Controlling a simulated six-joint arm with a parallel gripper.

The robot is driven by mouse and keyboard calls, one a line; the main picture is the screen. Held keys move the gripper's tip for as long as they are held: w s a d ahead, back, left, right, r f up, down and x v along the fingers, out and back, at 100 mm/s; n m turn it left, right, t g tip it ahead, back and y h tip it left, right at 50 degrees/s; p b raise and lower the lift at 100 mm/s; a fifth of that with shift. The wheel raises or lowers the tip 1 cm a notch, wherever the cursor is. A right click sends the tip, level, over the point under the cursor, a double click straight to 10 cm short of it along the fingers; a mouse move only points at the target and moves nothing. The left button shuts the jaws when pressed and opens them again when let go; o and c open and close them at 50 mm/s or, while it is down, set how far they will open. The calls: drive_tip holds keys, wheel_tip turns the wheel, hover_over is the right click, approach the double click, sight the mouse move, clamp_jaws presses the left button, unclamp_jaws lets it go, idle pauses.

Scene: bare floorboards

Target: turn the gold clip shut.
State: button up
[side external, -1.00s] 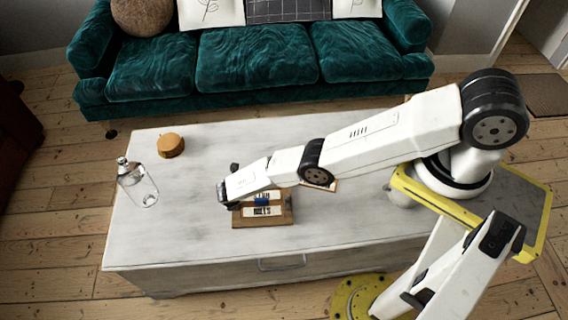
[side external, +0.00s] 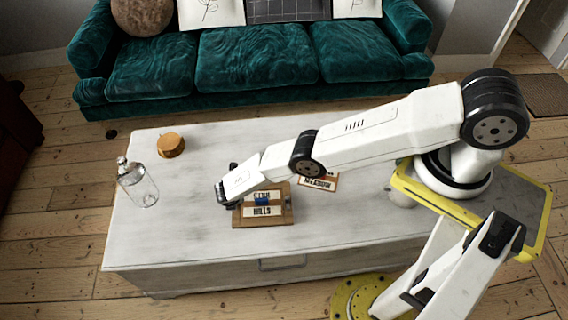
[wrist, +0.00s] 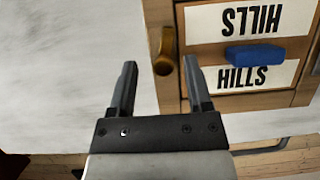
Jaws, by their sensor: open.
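A wooden box (side external: 290,212) with white "HILLS" labels sits on the pale table, and it also shows in the wrist view (wrist: 225,103). The gold clip (wrist: 163,56) is at the left edge of the box in the wrist view. In the side view I cannot make the clip out, as my gripper covers that edge. My gripper (wrist: 160,64) is open and empty, with one finger on each side of the clip in the wrist view. I cannot tell whether a finger touches it. In the side view my gripper (side external: 222,193) is at the box's left edge.
A blue block (wrist: 255,55) lies on the box's face. A second labelled wooden piece (side external: 318,181) lies behind to the right. A glass bottle (side external: 140,185) and a round orange-brown object (side external: 171,146) stand to the left. The table (side external: 165,235) is clear at front left.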

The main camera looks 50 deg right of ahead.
drive_tip(key=shift+a+r, duration=0.1)
drive_tip(key=shift+r, duration=0.25)
drive_tip(key=shift+s+a+r, duration=0.1)
drive_tip(key=shift+s+r, duration=0.2)
drive_tip(key=shift+r, duration=0.2)
drive_tip(key=v, duration=0.9)
drive_tip(key=shift+r, duration=0.3)
drive_tip(key=shift+s, duration=0.1)
drive_tip(key=w+d+f+m+g+y, duration=0.1)
drive_tip(key=d+f+m+y, duration=0.3)
drive_tip(key=m, duration=0.8)
drive_tip(key=shift+w+d+g+y, duration=0.3)
drive_tip(key=shift+w+d+y, duration=0.3)
drive_tip(key=shift+d+y, duration=1.05)
